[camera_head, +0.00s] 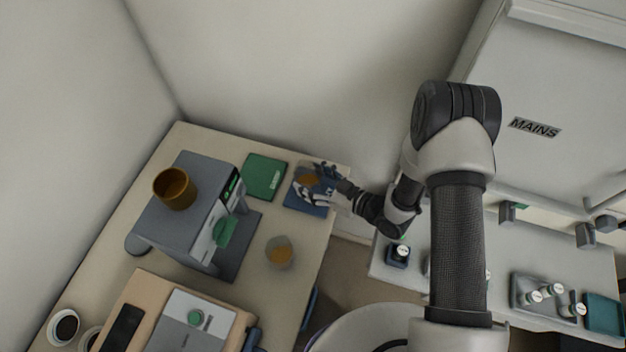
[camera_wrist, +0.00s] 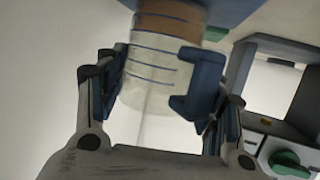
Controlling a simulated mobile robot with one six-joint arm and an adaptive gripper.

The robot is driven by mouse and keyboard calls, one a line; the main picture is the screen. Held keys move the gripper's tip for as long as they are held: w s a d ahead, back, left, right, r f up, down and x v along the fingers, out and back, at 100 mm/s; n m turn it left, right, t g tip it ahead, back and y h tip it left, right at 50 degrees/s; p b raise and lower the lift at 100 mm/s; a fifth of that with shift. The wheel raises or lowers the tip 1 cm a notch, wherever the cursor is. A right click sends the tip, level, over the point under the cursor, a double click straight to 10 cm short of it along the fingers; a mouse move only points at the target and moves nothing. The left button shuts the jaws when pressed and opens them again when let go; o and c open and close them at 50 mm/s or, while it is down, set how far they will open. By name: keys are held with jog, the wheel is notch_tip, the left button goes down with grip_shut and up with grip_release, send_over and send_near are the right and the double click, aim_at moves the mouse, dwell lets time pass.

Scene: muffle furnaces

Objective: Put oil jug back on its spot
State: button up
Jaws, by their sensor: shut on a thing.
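The oil jug (camera_wrist: 155,65) is a clear vessel with dark measuring lines and a brown part at its far end in the wrist view. My gripper (camera_wrist: 165,85) is shut on it, with a finger on each side. In the head view my gripper (camera_head: 318,184) is over a blue mat (camera_head: 310,208) at the back right of the left table, and hides most of the jug; its brown content (camera_head: 308,180) shows between the fingers. The blue mat also shows close to the jug's end in the wrist view (camera_wrist: 232,8). Whether the jug touches the mat I cannot tell.
A green mat (camera_head: 264,178) lies left of the blue one. A grey machine (camera_head: 195,225) carries a brown pot (camera_head: 175,188). A clear cup with orange content (camera_head: 280,252) stands in front. A bench with trays (camera_head: 603,314) is at right, beyond a gap.

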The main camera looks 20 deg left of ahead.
jog(key=shift+r, duration=0.15)
jog(key=shift+f, duration=0.25)
jog(key=o, duration=1.6)
jog(key=shift+r, duration=0.15)
jog(key=shift+r, duration=0.2)
jog(key=p+v, duration=0.1)
jog(key=v, duration=1.1)
jog(key=shift+f+p, duration=0.2)
jog(key=shift+p, duration=0.2)
